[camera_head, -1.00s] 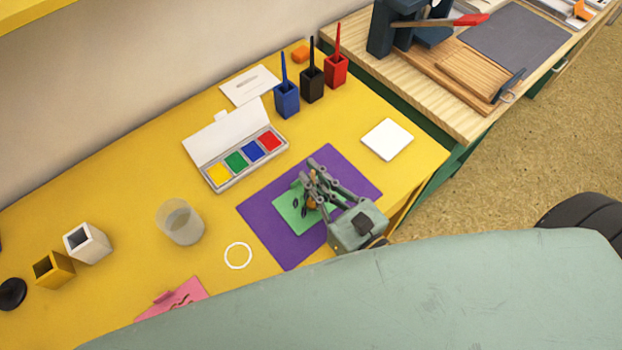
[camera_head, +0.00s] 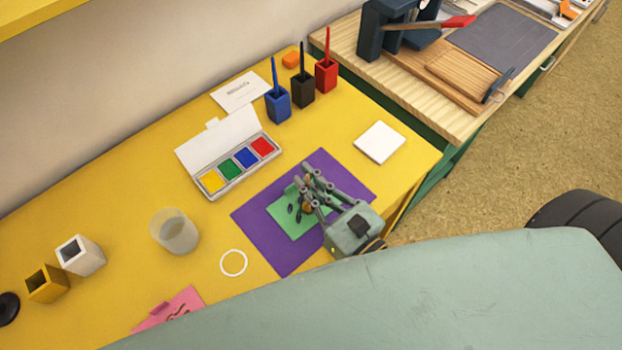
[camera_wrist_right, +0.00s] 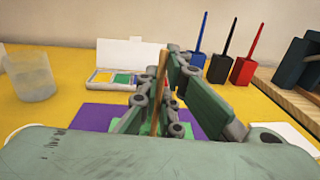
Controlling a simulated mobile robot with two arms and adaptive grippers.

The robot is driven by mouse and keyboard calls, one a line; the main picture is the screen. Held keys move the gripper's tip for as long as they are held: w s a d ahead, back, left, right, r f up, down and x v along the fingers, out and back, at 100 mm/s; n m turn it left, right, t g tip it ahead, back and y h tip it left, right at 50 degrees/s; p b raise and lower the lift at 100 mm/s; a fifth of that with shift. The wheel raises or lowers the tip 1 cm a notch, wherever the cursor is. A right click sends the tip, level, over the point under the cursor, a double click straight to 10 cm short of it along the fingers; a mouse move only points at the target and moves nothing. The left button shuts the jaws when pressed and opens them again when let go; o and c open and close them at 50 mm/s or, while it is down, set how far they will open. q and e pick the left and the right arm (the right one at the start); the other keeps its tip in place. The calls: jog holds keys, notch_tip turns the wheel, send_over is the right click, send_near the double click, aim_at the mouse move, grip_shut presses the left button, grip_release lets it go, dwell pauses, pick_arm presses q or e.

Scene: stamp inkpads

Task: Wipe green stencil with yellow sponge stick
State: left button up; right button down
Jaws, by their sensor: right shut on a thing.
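The green stencil (camera_head: 284,225) lies flat on the purple mat (camera_head: 262,242), with dark cut-out shapes showing on its left part. My right gripper (camera_head: 308,197) is over the stencil's right side and hides part of it. In the right wrist view the gripper (camera_wrist_right: 163,100) is shut on a thin brownish-yellow stick (camera_wrist_right: 159,90), held roughly upright between the fingers. The stick's lower end is hidden, so I cannot tell whether the sponge touches the stencil. The green stencil also shows low in the right wrist view (camera_wrist_right: 122,126). My left gripper is not in view.
An open ink pad box (camera_head: 240,165) with yellow, green, blue and red pads lies behind the mat. A clear cup (camera_head: 175,232) and a white ring (camera_head: 233,263) are to the left. Blue (camera_head: 278,105), black and red holders stand at the back. A white square (camera_head: 380,142) lies right.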

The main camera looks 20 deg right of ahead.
jog(key=shift+a, duration=0.1)
jog(key=shift+s+a, duration=0.15)
jog(key=shift+a, duration=0.3)
jog(key=shift+w+d+f, duration=0.1)
jog(key=shift+w+d, duration=0.1)
jog(key=shift+d, duration=0.45)
jog(key=shift+d, duration=0.1)
jog(key=shift+w+d+r, duration=0.15)
jog(key=shift+d+r, duration=0.25)
jog(key=shift+r, duration=0.1)
jog(key=shift+w, duration=0.15)
